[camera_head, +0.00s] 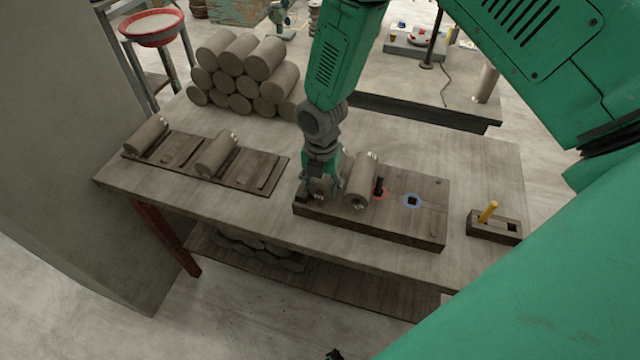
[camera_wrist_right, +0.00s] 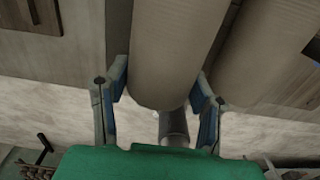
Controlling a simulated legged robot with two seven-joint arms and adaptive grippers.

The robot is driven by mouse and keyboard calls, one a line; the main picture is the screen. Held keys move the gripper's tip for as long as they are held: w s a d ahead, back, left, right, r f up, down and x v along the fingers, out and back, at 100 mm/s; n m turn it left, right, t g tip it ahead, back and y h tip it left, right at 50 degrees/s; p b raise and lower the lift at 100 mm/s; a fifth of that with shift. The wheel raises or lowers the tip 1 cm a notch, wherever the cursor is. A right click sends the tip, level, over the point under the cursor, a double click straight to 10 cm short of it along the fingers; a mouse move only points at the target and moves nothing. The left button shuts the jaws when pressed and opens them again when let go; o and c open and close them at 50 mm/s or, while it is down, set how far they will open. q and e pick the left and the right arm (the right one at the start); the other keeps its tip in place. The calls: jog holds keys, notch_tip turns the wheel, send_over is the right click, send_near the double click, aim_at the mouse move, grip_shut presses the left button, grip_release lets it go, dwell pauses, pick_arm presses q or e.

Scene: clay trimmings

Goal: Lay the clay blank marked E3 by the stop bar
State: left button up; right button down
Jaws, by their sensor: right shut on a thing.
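My right gripper (camera_head: 322,183) reaches down over the left part of a dark wooden board (camera_head: 420,228). It is shut on a grey-brown clay blank (camera_wrist_right: 178,45), which lies between its fingers in the wrist view and is mostly hidden in the head view. A second clay blank (camera_head: 361,182) lies on the board just right of it, and also shows in the wrist view (camera_wrist_right: 262,50). No E3 mark is legible on either blank. A dark upright peg (camera_head: 379,187) stands at a red ring right of the second blank. I cannot tell which part is the stop bar.
A blue-ringed square hole (camera_head: 412,200) is farther right on the board. A small block (camera_head: 483,227) with a yellow peg stands at the right. A slotted rack (camera_head: 258,180) holds two blanks at left. A pile of blanks (camera_head: 243,75) stands behind. Table between is clear.

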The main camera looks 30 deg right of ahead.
jog(key=shift+d+f, duration=0.4)
jog(key=shift+d, duration=0.25)
jog(key=shift+s+a+f, duration=0.1)
jog(key=shift+a+f, duration=0.05)
jog(key=shift+a, duration=0.3)
pick_arm(q)
jog(key=shift+s+d+f, duration=0.1)
jog(key=shift+d, duration=0.15)
pick_arm(e)
jog(key=shift+s, duration=0.1)
pick_arm(q)
jog(key=shift+s+d, duration=0.1)
pick_arm(e)
jog(key=shift+f, duration=0.1)
